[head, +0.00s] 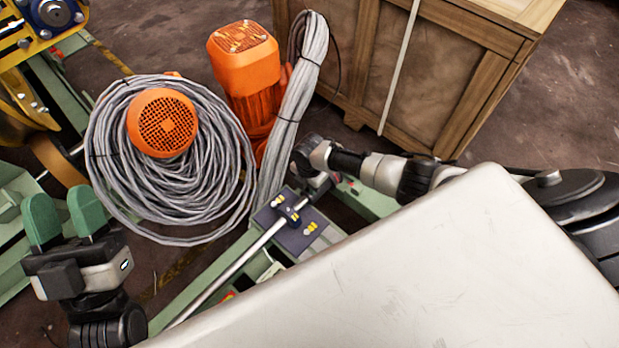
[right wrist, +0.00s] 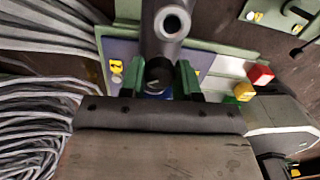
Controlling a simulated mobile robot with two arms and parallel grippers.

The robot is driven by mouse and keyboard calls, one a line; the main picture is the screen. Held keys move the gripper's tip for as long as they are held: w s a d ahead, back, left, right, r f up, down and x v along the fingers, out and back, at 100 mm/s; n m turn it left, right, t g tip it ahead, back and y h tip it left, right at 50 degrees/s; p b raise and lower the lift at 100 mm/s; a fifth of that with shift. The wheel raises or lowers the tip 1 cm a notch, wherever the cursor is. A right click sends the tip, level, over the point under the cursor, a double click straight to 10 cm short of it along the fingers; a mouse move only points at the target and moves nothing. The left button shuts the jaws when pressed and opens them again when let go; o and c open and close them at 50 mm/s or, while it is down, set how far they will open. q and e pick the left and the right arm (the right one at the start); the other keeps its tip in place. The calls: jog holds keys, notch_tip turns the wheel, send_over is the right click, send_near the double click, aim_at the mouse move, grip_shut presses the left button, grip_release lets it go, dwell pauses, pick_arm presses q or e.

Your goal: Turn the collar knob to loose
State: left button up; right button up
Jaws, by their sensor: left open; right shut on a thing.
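The collar knob (right wrist: 158,73) is a small dark round part between the green fingers of my right gripper (right wrist: 160,85) in the right wrist view. The gripper is shut on it, and the fingers partly hide it. Its turned position cannot be read. A grey metal rod (head: 232,266) runs to a dark blue plate (head: 297,238) with yellow marks in the head view. The blue plate also shows behind the knob in the right wrist view (right wrist: 119,50). My left gripper (head: 62,208) is open and empty at the lower left, its green fingers pointing up.
Coiled grey cable (head: 205,190) surrounds one orange motor (head: 162,123); another orange motor (head: 243,70) stands behind. A wooden crate (head: 410,75) is at the back. A large pale surface covers the lower right.

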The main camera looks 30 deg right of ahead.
dwell(0.3)
jog(key=o, duration=0.6)
pick_arm(q)
jog(key=shift+f, duration=0.1)
pick_arm(e)
jog(key=shift+r+p, duration=0.35)
jog(key=shift+r, duration=0.2)
notch_tip(320, 180, up, 4)
jog(key=shift+r+p, duration=0.1)
jog(key=shift+p, duration=1)
pick_arm(q)
notch_tip(320, 180, down, 14)
jog(key=a+g+y+p, duration=0.2)
jog(key=g+y, duration=0.3)
jog(key=g, duration=0.8)
jog(key=shift+w+a+f+n+g, duration=0.2)
jog(key=shift+a+n+g, duration=0.1)
jog(key=shift+g, duration=0.1)
pick_arm(e)
jog(key=shift+r, duration=2.75)
